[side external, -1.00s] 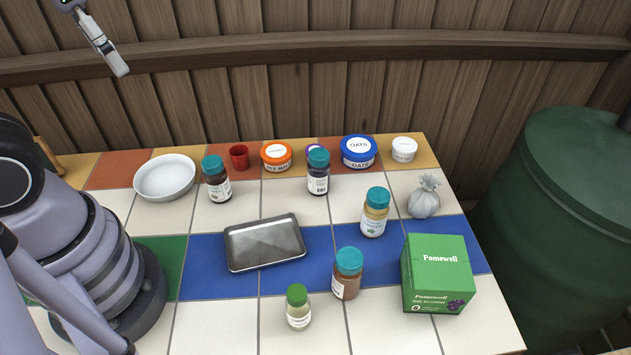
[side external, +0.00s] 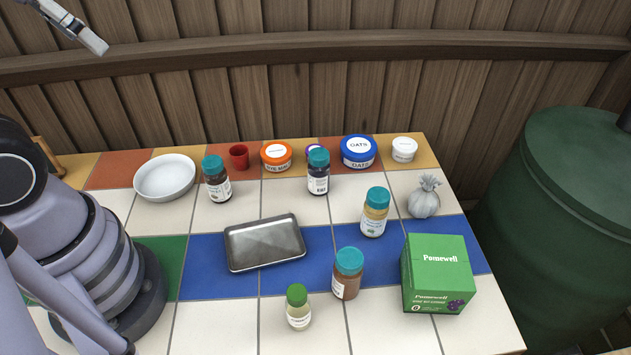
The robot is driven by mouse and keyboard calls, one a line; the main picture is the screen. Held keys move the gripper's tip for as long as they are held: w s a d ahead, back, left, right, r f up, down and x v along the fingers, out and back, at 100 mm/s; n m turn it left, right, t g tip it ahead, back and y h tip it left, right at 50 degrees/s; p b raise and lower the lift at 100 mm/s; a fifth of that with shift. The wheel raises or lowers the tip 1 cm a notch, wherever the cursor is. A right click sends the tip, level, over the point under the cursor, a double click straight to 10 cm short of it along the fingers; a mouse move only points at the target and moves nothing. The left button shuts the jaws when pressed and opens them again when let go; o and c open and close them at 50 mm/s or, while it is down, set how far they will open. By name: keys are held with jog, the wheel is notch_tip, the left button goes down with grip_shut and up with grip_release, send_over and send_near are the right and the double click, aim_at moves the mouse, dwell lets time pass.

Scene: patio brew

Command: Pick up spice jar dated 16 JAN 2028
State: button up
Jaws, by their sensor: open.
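Several jars with lids stand upright on the tiled table. A dark jar with a teal lid (side external: 217,185) stands at the back left, and another dark teal-lidded jar (side external: 318,178) stands at the back middle. A yellowish teal-lidded jar (side external: 374,217) stands on the right. A brown teal-lidded jar (side external: 346,281) and a small green-lidded jar (side external: 298,312) stand at the front. The dates on the labels are too small to read, so I cannot tell which one is dated 16 JAN 2028. My gripper (side external: 98,46) is high at the upper left, open and empty, away from all jars.
A metal tray (side external: 232,250) lies mid-table, with a white bowl (side external: 165,193) at the back left. A red cup (side external: 239,160), an orange tub (side external: 276,164), a blue oats tub (side external: 358,162) and a white tub (side external: 404,150) line the back.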

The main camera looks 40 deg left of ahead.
jog(key=m+g+y, duration=0.9)
jog(key=y, duration=0.1)
send_over(219, 186)
jog(key=s+d, duration=0.3)
notch_tip(219, 186, down, 16)
jog(key=f+m+t+y, duration=0.2)
jog(key=f+m+t, duration=0.1)
jog(key=f, duration=0.3)
jog(key=d+f+m+t+y, duration=0.1)
jog(key=f+m+t+y, duration=0.1)
jog(key=f+m, duration=0.3)
jog(key=w+f+m+t+y, duration=0.1)
jog(key=f+m+t, duration=0.3)
jog(key=f, duration=0.5)
jog(key=shift+d+f+m+t+y, duration=0.25)
jog(key=shift+d+m+t+y, duration=0.2)
jog(key=shift+y, duration=0.35)
jog(key=shift+a+f+m, duration=0.15)
jog(key=shift+f+m, duration=0.1)
jog(key=shift+f, duration=0.05)
jog(key=shift+w+a+f, duration=0.1)
jog(key=shift+a, duration=0.25)
jog(key=x, duration=0.6)
jog(key=shift+w+a+f, duration=0.1)
jog(key=shift+w+a, duration=0.1)
jog(key=shift+w, duration=0.1)
jog(key=c, duration=1.3)
